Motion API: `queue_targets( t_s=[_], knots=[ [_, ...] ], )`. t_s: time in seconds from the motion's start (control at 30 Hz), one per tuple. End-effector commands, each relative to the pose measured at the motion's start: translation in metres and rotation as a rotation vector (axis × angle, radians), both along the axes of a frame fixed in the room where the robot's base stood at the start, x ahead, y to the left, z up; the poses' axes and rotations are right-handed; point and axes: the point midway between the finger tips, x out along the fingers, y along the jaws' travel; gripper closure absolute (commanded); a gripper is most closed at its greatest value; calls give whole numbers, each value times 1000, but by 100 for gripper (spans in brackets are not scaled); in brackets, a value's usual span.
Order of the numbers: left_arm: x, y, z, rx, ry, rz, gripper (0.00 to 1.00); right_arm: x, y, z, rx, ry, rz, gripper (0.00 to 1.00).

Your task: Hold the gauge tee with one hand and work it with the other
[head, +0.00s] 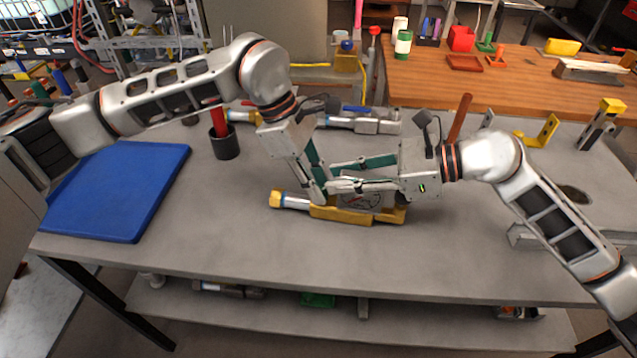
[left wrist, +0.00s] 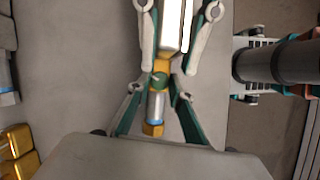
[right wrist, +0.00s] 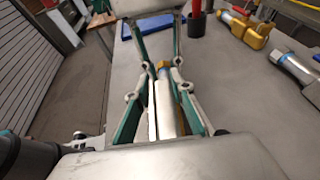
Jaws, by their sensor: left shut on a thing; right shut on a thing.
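The gauge tee (head: 340,214) lies on the grey table, with a yellow body, a silver pipe with a blue band and yellow end to the left, and a round dial (head: 362,200) partly hidden under my right gripper. My left gripper (head: 319,193) reaches down from above and is shut on the tee near its middle. In the left wrist view the tee's yellow end (left wrist: 153,128) shows between its fingers. My right gripper (head: 335,187) comes in from the right, low over the tee, and is shut on it. In the right wrist view a silver part (right wrist: 165,108) lies between its fingers.
A blue mat (head: 120,190) lies at the left. A black cup (head: 224,147) with a red-handled tool stands behind. Another silver and yellow fitting (head: 365,125) lies at the back. Yellow and grey brackets (head: 545,130) stand at the right. The table front is clear.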

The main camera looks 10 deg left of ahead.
Motion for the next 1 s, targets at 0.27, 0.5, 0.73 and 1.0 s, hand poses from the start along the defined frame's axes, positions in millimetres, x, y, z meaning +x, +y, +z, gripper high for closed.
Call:
queue_targets(
  t_s=[0.27, 0.5, 0.73, 1.0],
  knots=[
    [-1, 1, 0, 2, -1, 178, 100, 0, 0, 0, 0, 0, -1, 100],
    [-2, 1, 0, 2, 0, 261, 100, 0, 0, 0, 0, 0, -1, 100],
    [-1, 1, 0, 1, 2, 285, 100, 0, 0, 0, 0, 0, -1, 100],
    [-1, 1, 0, 1, 2, 285, 100, 0, -1, 0, 0, 0, -1, 100]
  ],
)
